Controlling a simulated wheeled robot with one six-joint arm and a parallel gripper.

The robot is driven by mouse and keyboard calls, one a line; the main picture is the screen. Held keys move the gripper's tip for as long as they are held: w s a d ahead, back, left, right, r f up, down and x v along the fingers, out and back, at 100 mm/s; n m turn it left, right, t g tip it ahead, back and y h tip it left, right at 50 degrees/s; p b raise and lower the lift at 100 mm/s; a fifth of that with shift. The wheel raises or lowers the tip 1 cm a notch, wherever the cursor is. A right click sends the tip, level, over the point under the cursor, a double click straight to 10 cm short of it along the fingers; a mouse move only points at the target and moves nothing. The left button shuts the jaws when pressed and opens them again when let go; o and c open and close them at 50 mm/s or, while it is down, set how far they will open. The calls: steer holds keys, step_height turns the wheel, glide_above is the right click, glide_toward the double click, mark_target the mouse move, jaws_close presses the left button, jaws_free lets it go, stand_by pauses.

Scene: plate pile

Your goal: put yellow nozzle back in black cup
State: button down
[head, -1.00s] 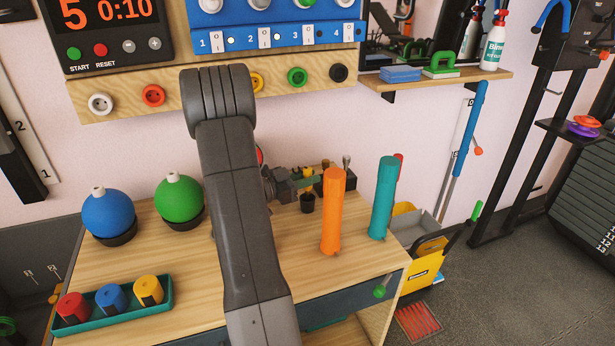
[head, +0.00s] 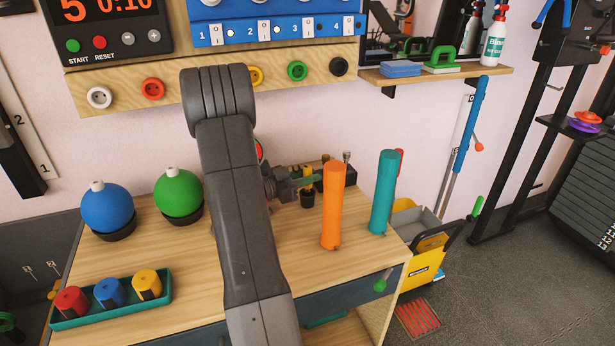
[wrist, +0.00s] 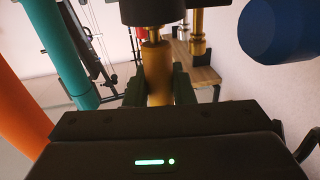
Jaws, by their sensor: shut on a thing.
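My gripper (head: 308,181) is at the back of the wooden table, shut on the yellow nozzle (head: 306,187). The wrist view also shows the nozzle (wrist: 157,72), between the two dark fingers. The small black cup (head: 307,200) is directly below the nozzle in the head view. In the wrist view a black, cup-like shape (wrist: 150,12) lies at the nozzle's narrow end. I cannot tell whether the nozzle touches the cup or sits inside it. My arm hides part of the table.
An orange cylinder (head: 333,205) and a teal cylinder (head: 383,192) stand upright right of the gripper. A dark block (head: 349,175) with small fittings is behind. Blue (head: 106,210) and green (head: 178,192) balls and a teal tray (head: 70,322) are left. The table's front right is clear.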

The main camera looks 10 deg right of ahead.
steer(key=shift+s+f, duration=0.3)
steer(key=shift+f, duration=0.6)
steer(key=c, duration=1.2)
jaws_free()
steer(key=shift+o, duration=0.2)
steer(key=v, duration=0.5)
steer(key=r+p+v, duration=0.1)
steer(key=v, duration=0.1)
steer(key=shift+a, duration=0.35)
steer(key=shift+w+r, duration=0.1)
steer(key=shift+r, duration=0.05)
